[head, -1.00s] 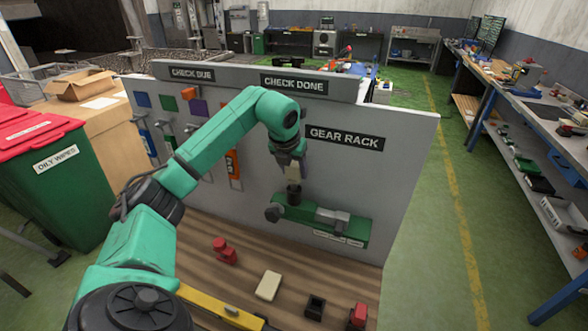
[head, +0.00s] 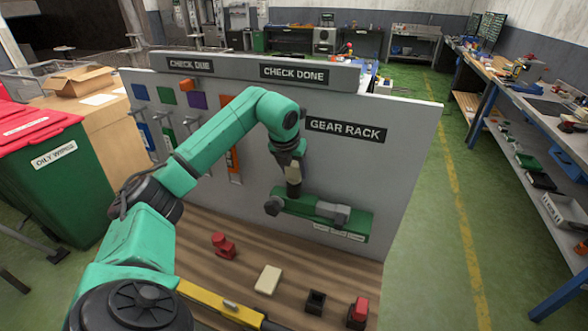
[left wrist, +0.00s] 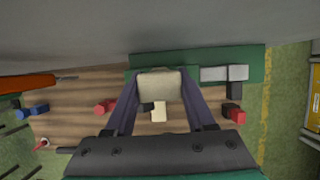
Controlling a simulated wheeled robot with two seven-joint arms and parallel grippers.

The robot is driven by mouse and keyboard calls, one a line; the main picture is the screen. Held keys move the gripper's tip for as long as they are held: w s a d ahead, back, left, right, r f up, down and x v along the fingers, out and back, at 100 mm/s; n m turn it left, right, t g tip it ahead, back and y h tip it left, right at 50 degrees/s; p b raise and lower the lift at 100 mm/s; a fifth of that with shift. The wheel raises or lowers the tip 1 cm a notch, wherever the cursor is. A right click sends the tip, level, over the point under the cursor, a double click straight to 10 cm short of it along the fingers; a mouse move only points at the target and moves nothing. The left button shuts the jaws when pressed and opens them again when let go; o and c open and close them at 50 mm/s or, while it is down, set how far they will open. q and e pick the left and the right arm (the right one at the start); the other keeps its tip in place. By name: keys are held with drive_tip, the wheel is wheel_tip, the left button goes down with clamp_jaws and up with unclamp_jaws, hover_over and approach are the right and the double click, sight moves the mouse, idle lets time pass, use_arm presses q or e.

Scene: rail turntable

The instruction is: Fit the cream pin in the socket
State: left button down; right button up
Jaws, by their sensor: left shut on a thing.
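My left gripper (head: 291,162) is shut on the cream pin (head: 293,173) in front of the grey board, above the left part of a green rail fixture (head: 325,214). In the left wrist view the pin (left wrist: 160,84) is a cream block between the two fingers. A dark piece (head: 293,189) shows directly below the pin. I cannot tell whether it is the socket or part of the pin, or whether the pin has entered anything. The fixture carries a grey block at its right and a round grey knob at its left end. My right gripper is not in view.
On the wooden bench lie a red part (head: 222,244), a loose cream block (head: 268,279), a black open block (head: 316,302), another red part (head: 358,312) and a yellow bar (head: 222,305). The upright grey board (head: 408,160) stands close behind my gripper. Tools hang at its left.

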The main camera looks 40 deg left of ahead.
use_arm(q)
drive_tip(key=shift+f, duration=0.25)
drive_tip(key=shift+c, duration=0.8)
unclamp_jaws()
drive_tip(key=shift+r, duration=0.1)
drive_tip(key=b+v, duration=0.1)
drive_tip(key=v, duration=0.6)
drive_tip(key=shift+r+b, duration=0.1)
drive_tip(key=shift+b, duration=0.3)
drive_tip(key=v, duration=0.7)
drive_tip(key=shift+s+d, duration=0.1)
